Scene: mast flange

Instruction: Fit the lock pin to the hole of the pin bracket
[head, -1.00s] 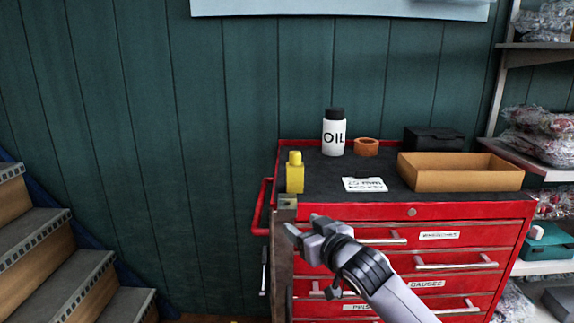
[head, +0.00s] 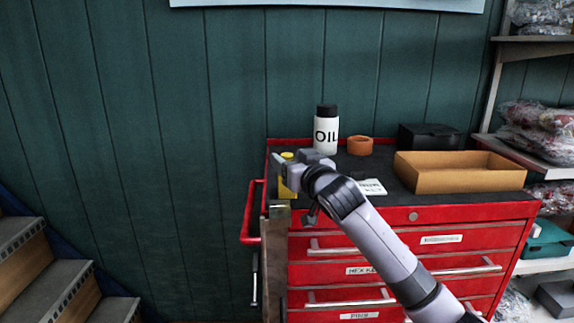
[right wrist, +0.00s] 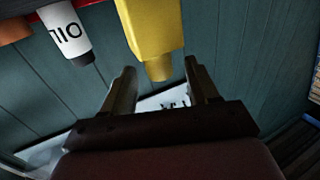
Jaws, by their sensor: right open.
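A yellow block-like piece (head: 288,188) with a narrower round top, apparently the lock pin, stands upright at the cart top's front left corner. My right gripper (head: 291,160) is open at its top and partly hides it. In the right wrist view the yellow piece (right wrist: 154,28) appears upside down, its narrow end between the lines of the two open fingers; I cannot tell whether they touch it. A small grey-green plate (head: 280,210) on a brown post just in front of the cart seems to be the pin bracket. Its hole is not clear. My left gripper is out of view.
The red drawer cart (head: 425,213) has a dark top. On it are an OIL bottle (head: 326,134), an orange ring (head: 359,146), a black box (head: 430,137), a white card (head: 372,187) and an open tan tray (head: 460,181). Stairs (head: 45,280) are at left, shelves (head: 535,150) at right.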

